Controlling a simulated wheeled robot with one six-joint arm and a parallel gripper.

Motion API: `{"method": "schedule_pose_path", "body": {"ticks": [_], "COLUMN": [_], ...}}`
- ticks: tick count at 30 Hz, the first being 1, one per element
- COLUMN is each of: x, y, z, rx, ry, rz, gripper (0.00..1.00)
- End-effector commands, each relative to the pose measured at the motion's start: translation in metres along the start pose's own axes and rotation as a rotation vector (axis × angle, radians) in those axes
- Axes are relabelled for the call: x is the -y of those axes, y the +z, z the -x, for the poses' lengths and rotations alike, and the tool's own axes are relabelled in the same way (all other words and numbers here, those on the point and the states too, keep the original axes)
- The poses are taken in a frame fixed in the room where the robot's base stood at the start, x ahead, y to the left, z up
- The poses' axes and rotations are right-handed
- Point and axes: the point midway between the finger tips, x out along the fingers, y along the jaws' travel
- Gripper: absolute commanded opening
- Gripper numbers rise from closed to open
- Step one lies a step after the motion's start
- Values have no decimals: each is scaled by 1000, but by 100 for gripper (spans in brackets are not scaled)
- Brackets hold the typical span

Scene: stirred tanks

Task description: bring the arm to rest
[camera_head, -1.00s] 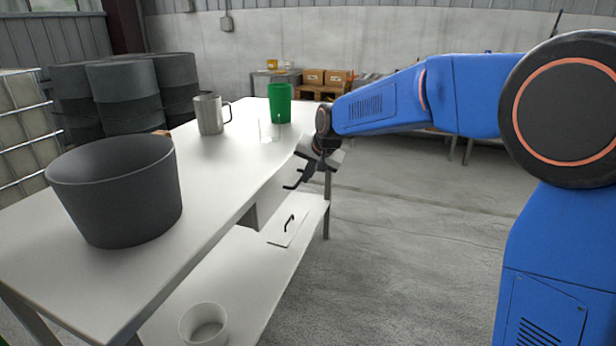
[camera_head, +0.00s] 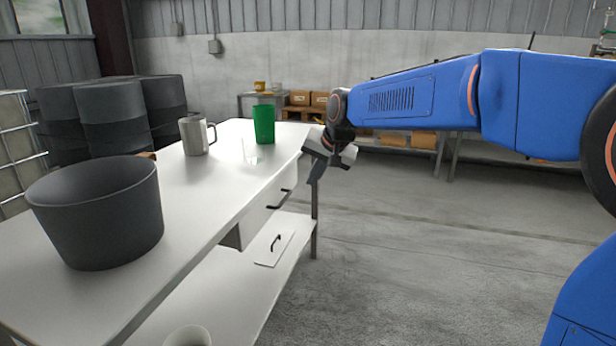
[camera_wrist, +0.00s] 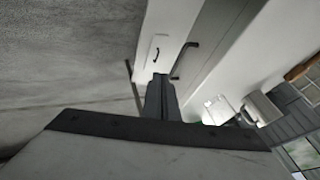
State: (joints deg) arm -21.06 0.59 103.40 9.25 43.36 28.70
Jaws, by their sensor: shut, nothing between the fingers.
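My gripper (camera_head: 317,170) hangs in the air beside the right edge of the white table (camera_head: 190,215), pointing down. Its fingers are together and hold nothing. In the wrist view the dark fingers (camera_wrist: 160,97) show near the middle, with a drawer handle (camera_wrist: 184,60) beyond them. My blue arm reaches in from the right at about the height above the tabletop. A drawer with a black handle (camera_head: 279,199) sits under the tabletop, just left of my gripper.
On the table stand a dark grey bucket (camera_head: 98,215), a steel mug (camera_head: 195,136), a green cup (camera_head: 264,124) and a clear glass (camera_head: 249,150). A white panel with a handle (camera_head: 273,248) lies on the lower shelf, near a white bowl (camera_head: 188,336). The floor to the right is free.

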Motion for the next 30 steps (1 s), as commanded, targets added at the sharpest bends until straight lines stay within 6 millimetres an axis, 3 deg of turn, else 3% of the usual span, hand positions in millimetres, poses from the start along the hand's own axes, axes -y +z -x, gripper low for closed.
{"method": "schedule_pose_path", "body": {"ticks": [5,14,21,30], "x": [-36,-128,-196,-272], "y": [16,76,137,225], "z": [30,91,127,154], "rx": [-8,-10,-4,15], "ry": [25,102,163,239], "rz": [24,96,152,217], "gripper": [0,0,0,0]}}
